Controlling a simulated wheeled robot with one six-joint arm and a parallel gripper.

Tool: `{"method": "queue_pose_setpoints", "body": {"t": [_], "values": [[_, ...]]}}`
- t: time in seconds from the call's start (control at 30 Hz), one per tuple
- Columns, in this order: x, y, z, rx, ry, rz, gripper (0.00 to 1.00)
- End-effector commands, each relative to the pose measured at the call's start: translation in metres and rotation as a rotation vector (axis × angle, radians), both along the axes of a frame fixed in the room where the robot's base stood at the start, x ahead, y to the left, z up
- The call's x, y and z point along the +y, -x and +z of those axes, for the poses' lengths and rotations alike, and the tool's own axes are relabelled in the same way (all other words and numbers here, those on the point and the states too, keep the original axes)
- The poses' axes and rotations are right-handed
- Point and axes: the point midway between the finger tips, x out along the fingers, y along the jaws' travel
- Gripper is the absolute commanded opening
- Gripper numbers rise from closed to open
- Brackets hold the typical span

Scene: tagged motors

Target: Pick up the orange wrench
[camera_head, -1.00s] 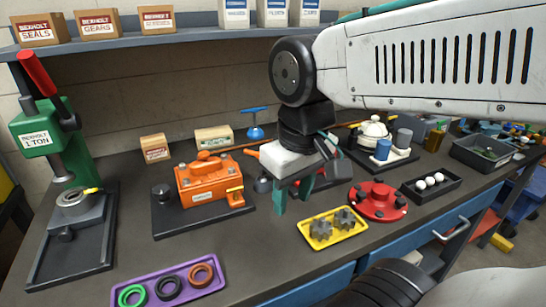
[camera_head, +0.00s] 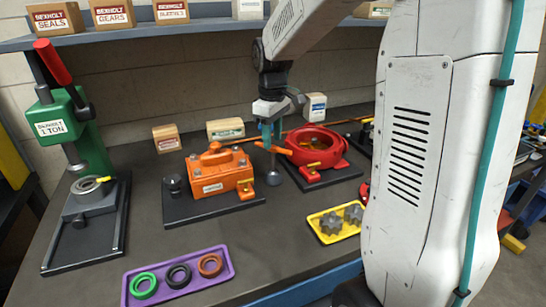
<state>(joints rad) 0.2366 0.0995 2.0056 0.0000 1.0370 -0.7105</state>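A small orange piece, which looks like the orange wrench (camera_head: 281,150), shows at my fingertips beside the red round housing. The fingers overlap the piece in the picture. I cannot tell whether they are closed on it or only over it.
The orange gearbox (camera_head: 212,173) stands left of my gripper, the red housing (camera_head: 318,146) right of it. A purple tray (camera_head: 215,280) with rings and a yellow tray (camera_head: 325,236) with gears lie in front. A green press (camera_head: 78,125) stands left. My arm hides the right side.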

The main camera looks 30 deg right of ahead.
Motion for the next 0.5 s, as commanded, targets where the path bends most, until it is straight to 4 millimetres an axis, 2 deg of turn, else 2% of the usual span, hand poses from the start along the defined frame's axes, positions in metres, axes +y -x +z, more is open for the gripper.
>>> {"method": "queue_pose_setpoints", "body": {"t": [0.4, 0.5], "values": [[-0.001, 0.002, -0.056, 0.003, -0.001, -0.001, 0.40], [-0.001, 0.002, -0.065, 0.001, 0.000, -0.001, 0.40]]}}
